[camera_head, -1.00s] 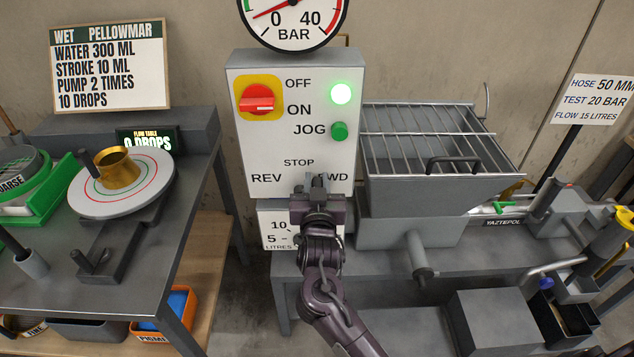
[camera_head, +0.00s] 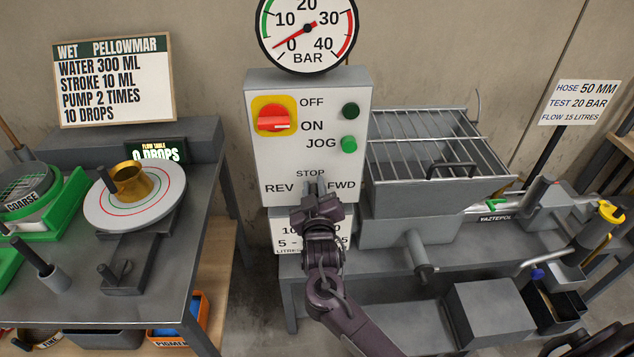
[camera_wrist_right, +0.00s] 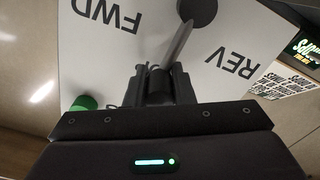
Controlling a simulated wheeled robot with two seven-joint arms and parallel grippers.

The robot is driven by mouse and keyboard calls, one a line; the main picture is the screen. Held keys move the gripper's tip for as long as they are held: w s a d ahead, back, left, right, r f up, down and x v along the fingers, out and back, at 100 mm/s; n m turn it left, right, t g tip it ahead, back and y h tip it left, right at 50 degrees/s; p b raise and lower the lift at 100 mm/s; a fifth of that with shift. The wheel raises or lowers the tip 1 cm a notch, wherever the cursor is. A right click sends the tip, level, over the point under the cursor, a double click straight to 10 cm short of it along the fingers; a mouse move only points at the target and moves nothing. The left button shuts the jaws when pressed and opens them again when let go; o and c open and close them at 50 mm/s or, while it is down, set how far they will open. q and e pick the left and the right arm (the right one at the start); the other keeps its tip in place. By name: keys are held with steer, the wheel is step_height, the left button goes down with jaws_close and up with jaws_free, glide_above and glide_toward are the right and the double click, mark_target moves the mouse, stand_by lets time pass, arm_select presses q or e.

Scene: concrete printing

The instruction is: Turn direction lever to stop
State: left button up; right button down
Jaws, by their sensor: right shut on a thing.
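The direction lever (camera_wrist_right: 179,42) is a grey bar on a dark round hub (camera_wrist_right: 198,12), on the front of a white control box (camera_head: 308,90). In the right wrist view it runs from the hub, between the upside-down FWD and REV labels, into my right gripper (camera_wrist_right: 160,80). It points roughly toward the STOP label, perhaps leaning slightly toward FWD. In the head view my right gripper (camera_head: 315,188) is shut on the lever just below STOP and hides most of it. The upper lamp (camera_head: 350,110) is dark green. My left gripper is not in view.
The red switch (camera_head: 274,120) points at ON, above a green JOG button (camera_head: 349,143). A pressure gauge (camera_head: 306,30) sits above the box. A grated hopper (camera_head: 435,190) stands close at the right. A flow table (camera_head: 135,200) is at the left.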

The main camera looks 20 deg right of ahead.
steer(key=shift+f+n, duration=0.2)
steer(key=shift+n, duration=0.1)
steer(key=shift+a, duration=0.1)
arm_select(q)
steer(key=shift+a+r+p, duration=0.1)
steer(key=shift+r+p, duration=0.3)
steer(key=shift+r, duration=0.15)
arm_select(e)
steer(key=shift+a+f+n, duration=0.15)
steer(key=shift+n, duration=0.35)
steer(key=c, duration=1.4)
jaws_free()
steer(key=shift+o, duration=0.7)
